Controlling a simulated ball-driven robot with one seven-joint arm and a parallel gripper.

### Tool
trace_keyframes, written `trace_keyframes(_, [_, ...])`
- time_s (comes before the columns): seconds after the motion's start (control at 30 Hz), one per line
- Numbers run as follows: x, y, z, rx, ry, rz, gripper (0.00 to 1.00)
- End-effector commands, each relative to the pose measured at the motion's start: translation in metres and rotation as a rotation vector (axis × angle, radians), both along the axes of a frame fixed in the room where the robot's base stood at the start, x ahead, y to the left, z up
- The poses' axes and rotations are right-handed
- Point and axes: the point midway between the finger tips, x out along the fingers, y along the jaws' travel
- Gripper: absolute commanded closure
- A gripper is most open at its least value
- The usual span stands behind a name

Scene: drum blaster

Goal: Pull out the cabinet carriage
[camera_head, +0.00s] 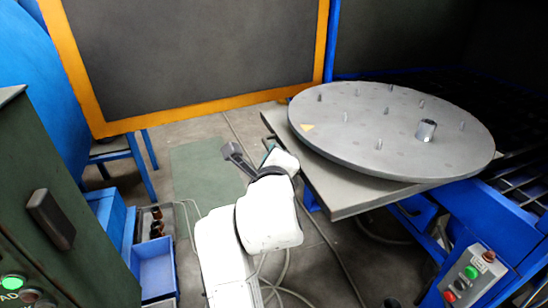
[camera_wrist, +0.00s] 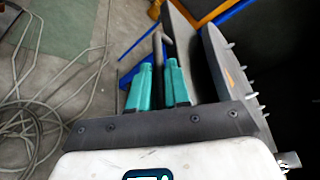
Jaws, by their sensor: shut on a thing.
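The cabinet carriage is a grey steel plate (camera_head: 350,202) bearing a large round turntable (camera_head: 375,150) with upright pins and one short metal cylinder (camera_head: 426,130). Its plate (camera_wrist: 185,40) and the turntable's edge (camera_wrist: 222,75) also show in the wrist view. My gripper (camera_wrist: 160,64) has its teal fingers closed around a dark bar handle (camera_wrist: 158,45) beside the plate. In the head view, my white wrist is at the plate's left edge and hides most of the fingers and handle.
An orange-edged dark door panel (camera_head: 200,60) stands behind. A green cabinet (camera_head: 60,200) and blue bins (camera_head: 155,268) are at left. A control box (camera_head: 470,280) is at lower right. Loose cables (camera_wrist: 40,120) lie on the floor. Some floor (camera_head: 195,165) left of the carriage is clear.

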Motion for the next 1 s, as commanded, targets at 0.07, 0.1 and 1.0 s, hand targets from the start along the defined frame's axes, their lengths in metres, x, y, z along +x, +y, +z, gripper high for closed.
trace_keyframes(0.07, [0.0, -0.001, -0.001, -0.001, 0.003, 0.0, 0.77])
trace_keyframes(0.1, [0.0, -0.001, -0.001, -0.001, 0.003, 0.0, 0.77])
trace_keyframes(1.0, [-0.098, 0.002, 0.021, -0.002, 0.001, 0.001, 0.77])
